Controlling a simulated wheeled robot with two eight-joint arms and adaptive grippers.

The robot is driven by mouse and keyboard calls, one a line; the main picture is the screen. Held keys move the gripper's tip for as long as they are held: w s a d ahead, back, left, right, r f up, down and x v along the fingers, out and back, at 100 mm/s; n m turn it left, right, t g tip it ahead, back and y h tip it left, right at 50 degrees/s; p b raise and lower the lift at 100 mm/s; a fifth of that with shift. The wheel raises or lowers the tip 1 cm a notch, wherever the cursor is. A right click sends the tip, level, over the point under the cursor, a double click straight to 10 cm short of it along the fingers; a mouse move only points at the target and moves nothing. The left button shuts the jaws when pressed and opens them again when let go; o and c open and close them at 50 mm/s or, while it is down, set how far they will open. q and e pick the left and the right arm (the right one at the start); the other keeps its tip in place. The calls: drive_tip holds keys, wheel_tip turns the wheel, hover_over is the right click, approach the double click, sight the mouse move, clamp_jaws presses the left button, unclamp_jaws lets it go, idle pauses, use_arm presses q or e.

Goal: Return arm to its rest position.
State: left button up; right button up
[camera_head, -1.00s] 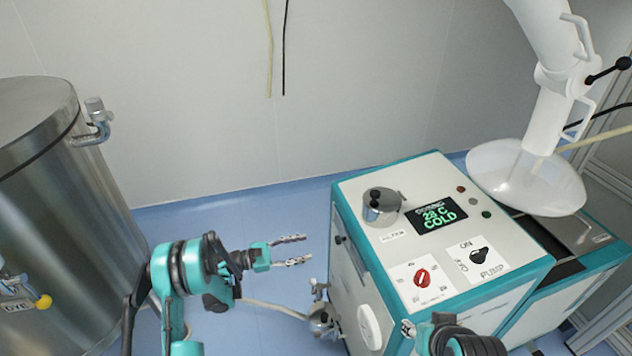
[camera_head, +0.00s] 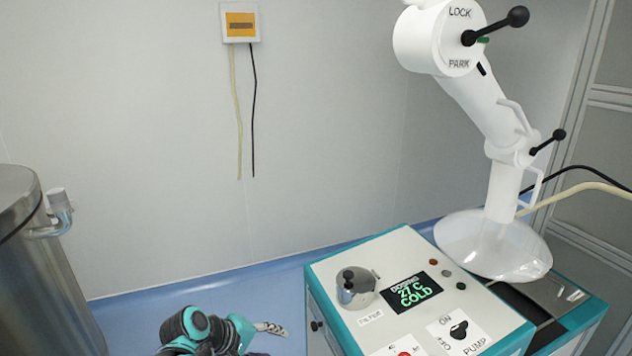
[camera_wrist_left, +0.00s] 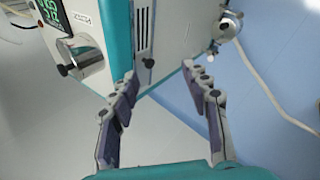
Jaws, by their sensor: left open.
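The white jointed arm (camera_head: 490,105) stands at the upper right in the head view. Its round top joint bears the words LOCK and PARK and a black-knobbed lever (camera_head: 495,26). A lower joint has a smaller black-knobbed lever (camera_head: 547,142). The arm ends in a white dish-shaped hood (camera_head: 493,246) over the machine's far right part. My left gripper (camera_head: 270,328) is at the bottom of the head view, left of the machine and far from the white arm. In the left wrist view its fingers (camera_wrist_left: 165,95) are apart with nothing between them. My right gripper is out of view.
A steel tank (camera_head: 40,285) stands at left. A yellow-panelled wall box (camera_head: 240,22) hangs behind. Blue floor lies between.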

use_arm(q)
drive_tip(key=s+a+m+y, duration=0.3)
drive_tip(key=s+m, duration=0.1)
drive_tip(key=s, duration=0.4)
drive_tip(key=s+a+m+t+y, duration=0.1)
drive_tip(key=s+a+m+y, duration=0.2)
drive_tip(key=s, duration=0.6)
drive_tip(key=shift+a+m, duration=0.65)
drive_tip(key=shift+m, duration=0.35)
